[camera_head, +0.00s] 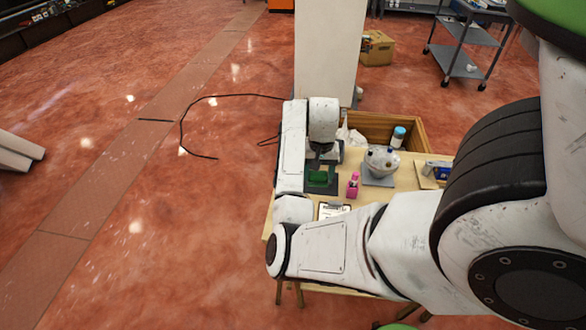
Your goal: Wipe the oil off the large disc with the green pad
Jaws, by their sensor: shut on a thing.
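My gripper (321,163) points down over the left part of the wooden table. It is shut on the green pad (318,177), which shows just below it. The pad is over a dark square plate (319,189); I cannot tell whether it touches the plate. I cannot pick out the large disc for sure. A rounded silver-grey thing (382,159) sits on a grey base to the right. No oil can be made out at this size.
A pink bottle (353,185) stands close to the right of the pad. A clipboard (334,211) lies in front. A wooden crate (414,132) with a blue-capped bottle (398,137) is at the back. A blue item (441,172) lies at the right. A white column stands behind the table.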

